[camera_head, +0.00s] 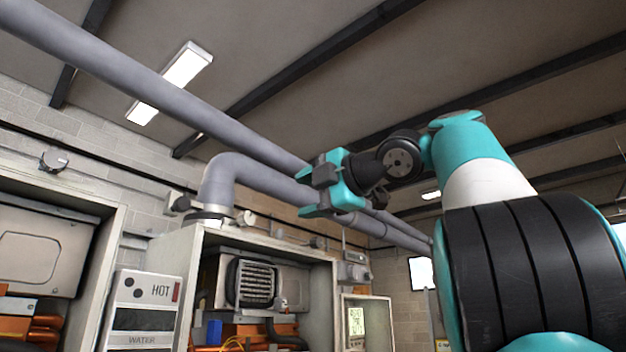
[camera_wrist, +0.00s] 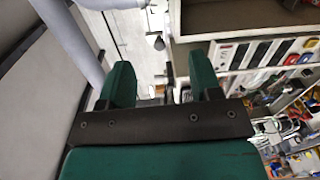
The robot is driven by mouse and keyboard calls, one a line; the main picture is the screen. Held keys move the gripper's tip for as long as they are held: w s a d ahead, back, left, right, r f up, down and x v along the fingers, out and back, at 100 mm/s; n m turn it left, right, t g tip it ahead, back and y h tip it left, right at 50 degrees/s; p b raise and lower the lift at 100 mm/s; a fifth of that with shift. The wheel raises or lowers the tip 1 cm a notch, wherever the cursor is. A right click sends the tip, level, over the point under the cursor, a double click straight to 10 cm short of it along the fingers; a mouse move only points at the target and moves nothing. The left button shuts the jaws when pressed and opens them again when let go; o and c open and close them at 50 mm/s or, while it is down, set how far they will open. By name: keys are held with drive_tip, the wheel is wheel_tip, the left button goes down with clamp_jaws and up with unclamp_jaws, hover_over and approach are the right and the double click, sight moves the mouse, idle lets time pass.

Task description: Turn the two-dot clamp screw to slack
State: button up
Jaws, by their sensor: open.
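My gripper (camera_head: 314,187) is raised at the middle of the head view, in front of the grey flue pipe as seen there. In the wrist view its two green fingers (camera_wrist: 164,80) stand apart with nothing between them. Two dark dots show on the panel marked HOT (camera_head: 145,290), left of that cabinet.
The heater cabinet (camera_head: 190,285) is open, with a grilled unit (camera_head: 252,283) inside. Another cabinet stands at the far left. A long overhead pipe (camera_head: 120,75) crosses above. In the wrist view, shelves of tools (camera_wrist: 265,50) lie at the right.

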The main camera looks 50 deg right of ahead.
drive_tip(key=shift+s+p, duration=0.45)
drive_tip(key=shift+f, duration=0.1)
idle(0.4)
